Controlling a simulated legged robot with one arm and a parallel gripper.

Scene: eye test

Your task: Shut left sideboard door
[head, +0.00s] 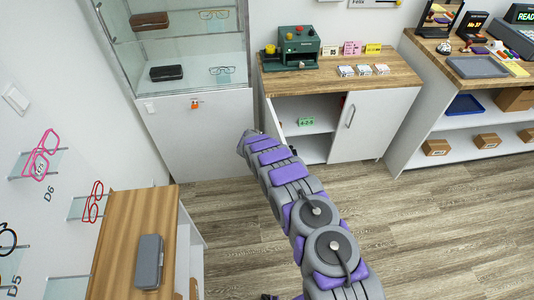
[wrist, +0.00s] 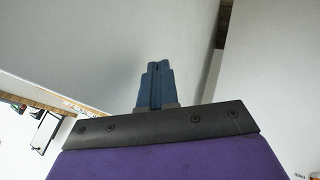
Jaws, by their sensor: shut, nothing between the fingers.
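The sideboard (head: 345,83) has a wooden top and a white body, and stands at the upper middle of the head view. Its left door (head: 271,121) stands open, seen nearly edge-on at the left of the open compartment. The right door (head: 375,122) is shut and has a bar handle (head: 351,116). My gripper (wrist: 157,66) is shut and empty in the wrist view, in front of plain pale panels. In the head view my arm's far end is by the open door's left side; the fingertips cannot be made out there. I cannot tell whether they touch the door.
A white glass-topped display cabinet (head: 205,138) stands left of the sideboard. A wooden-topped counter (head: 137,235) with a grey case (head: 149,262) is at lower left. A shelf unit (head: 440,105) stands at right. The wooden floor (head: 430,220) is clear at lower right.

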